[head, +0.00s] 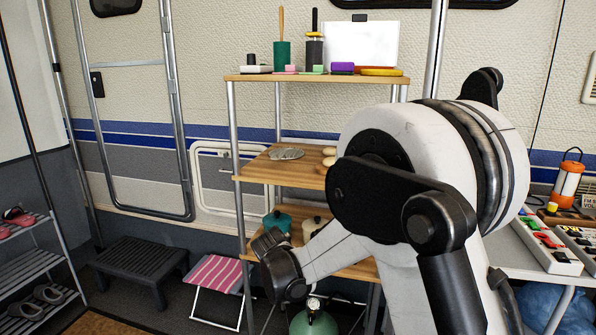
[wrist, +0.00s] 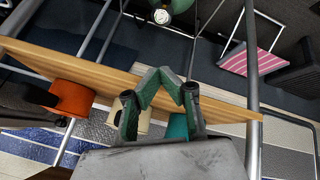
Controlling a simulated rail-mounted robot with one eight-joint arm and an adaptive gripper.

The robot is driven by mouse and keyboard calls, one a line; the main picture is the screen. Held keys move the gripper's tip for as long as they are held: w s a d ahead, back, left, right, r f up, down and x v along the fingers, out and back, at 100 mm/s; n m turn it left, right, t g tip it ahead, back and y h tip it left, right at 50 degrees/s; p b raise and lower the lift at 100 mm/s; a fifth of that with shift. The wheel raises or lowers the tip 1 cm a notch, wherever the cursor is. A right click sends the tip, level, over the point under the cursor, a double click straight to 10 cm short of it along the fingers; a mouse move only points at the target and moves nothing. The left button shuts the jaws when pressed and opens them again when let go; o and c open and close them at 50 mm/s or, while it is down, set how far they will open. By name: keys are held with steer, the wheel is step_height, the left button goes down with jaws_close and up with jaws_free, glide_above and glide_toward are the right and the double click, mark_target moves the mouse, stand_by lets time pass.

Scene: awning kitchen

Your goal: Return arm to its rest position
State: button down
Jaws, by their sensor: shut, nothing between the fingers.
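My gripper (wrist: 161,72) shows in the wrist view with its two dark green fingers drawn together and nothing between the tips. It is close to the wooden shelf board (wrist: 75,66) in that view. In the head view my white arm fills the right middle, bent in front of the shelf rack, with a dark wrist joint low at its left end. The gripper's fingers cannot be made out there.
The rack's top shelf (head: 240,78) holds utensils and a white board. Teal (head: 278,221) and cream (head: 314,229) pots stand on the low shelf. An orange pot (wrist: 71,97) shows in the wrist view. A striped stool (head: 215,273), black step (head: 140,262) and green gas bottle (head: 313,322) stand nearby.

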steer(key=s+d+r+y, duration=0.1)
steer(key=s+d+r, duration=1.3)
steer(key=s+r, duration=0.25)
steer(key=s+d+r+m+y, duration=0.1)
steer(key=s+d, duration=0.3)
steer(key=s, duration=0.6)
steer(key=s+d+m, duration=0.1)
steer(key=s+d, duration=0.2)
steer(key=s, duration=0.7)
step_height(320, 180, up, 15)
steer(key=p, duration=1.6)
steer(key=shift+s+d, duration=0.2)
steer(key=shift+f, duration=0.1)
